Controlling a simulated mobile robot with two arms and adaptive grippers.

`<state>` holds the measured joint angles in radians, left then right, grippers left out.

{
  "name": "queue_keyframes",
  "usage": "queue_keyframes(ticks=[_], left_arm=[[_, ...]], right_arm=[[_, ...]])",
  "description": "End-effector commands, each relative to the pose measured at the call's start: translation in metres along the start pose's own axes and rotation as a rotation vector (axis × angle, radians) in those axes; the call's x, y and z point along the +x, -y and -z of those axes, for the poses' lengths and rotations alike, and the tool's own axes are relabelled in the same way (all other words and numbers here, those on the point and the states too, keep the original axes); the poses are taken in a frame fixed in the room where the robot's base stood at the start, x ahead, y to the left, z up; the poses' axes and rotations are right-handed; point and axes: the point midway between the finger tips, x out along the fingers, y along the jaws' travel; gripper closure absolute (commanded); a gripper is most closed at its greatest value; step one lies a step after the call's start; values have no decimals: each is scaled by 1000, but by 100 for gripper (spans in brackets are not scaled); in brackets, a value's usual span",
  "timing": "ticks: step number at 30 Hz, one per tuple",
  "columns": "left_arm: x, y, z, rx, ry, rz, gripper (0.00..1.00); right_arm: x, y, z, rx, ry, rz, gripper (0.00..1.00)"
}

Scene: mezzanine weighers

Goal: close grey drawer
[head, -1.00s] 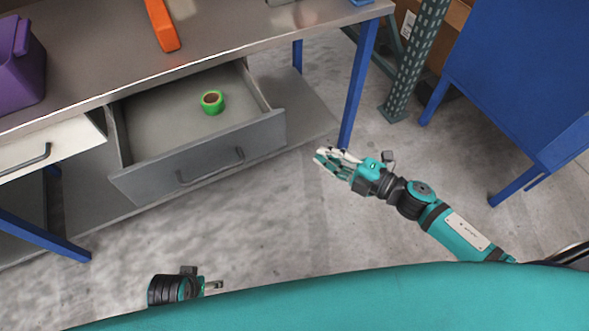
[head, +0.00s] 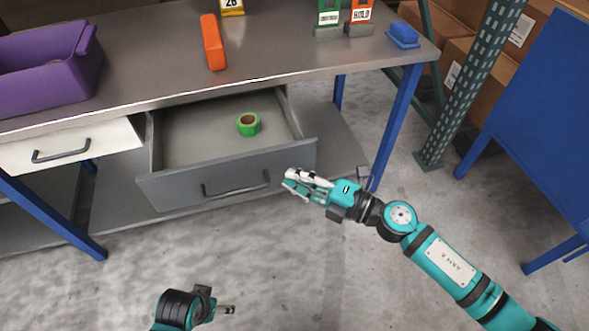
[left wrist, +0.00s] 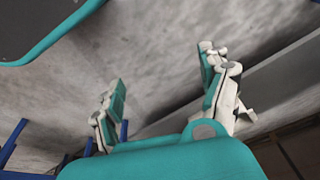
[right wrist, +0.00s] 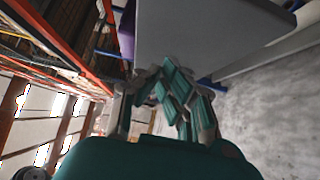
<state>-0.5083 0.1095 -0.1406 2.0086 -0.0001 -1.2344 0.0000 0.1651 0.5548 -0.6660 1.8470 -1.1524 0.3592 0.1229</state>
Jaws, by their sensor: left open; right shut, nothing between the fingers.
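The grey drawer (head: 228,180) is pulled out under the workbench, with a dark bar handle (head: 236,187) on its front. A green tape roll (head: 249,124) lies inside it. My right gripper (head: 290,184) is shut and empty, just in front of the right part of the drawer front; I cannot tell whether it touches. In the right wrist view its fingers (right wrist: 178,95) are together, with a grey panel beyond them. My left gripper (head: 228,310) is low at the bottom of the head view, apart from the drawer. In the left wrist view its fingers (left wrist: 165,85) are spread and empty.
A white drawer (head: 75,145) sits left of the grey one. On the bench (head: 160,65) are a purple bin (head: 45,85), an orange object (head: 213,42) and a blue item (head: 403,35). A blue bench leg (head: 398,125) stands just right of the drawer. Concrete floor in front is clear.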

Motion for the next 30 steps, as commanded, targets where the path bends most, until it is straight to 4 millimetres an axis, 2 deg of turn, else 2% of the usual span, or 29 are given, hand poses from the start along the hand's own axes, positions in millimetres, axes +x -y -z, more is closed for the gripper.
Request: queue_keyframes(ticks=[6,22,26,30], left_arm=[[-8,0,2,-1,-3,1,22],[-10,0,2,-1,-4,1,22],[-10,0,2,-1,-2,1,22],[-14,0,3,-1,-2,1,22]], right_arm=[[13,1,-12,1,-2,0,100],[18,0,-17,1,-2,-1,100],[28,0,-27,0,-2,-1,100],[47,0,-47,0,0,-2,100]])
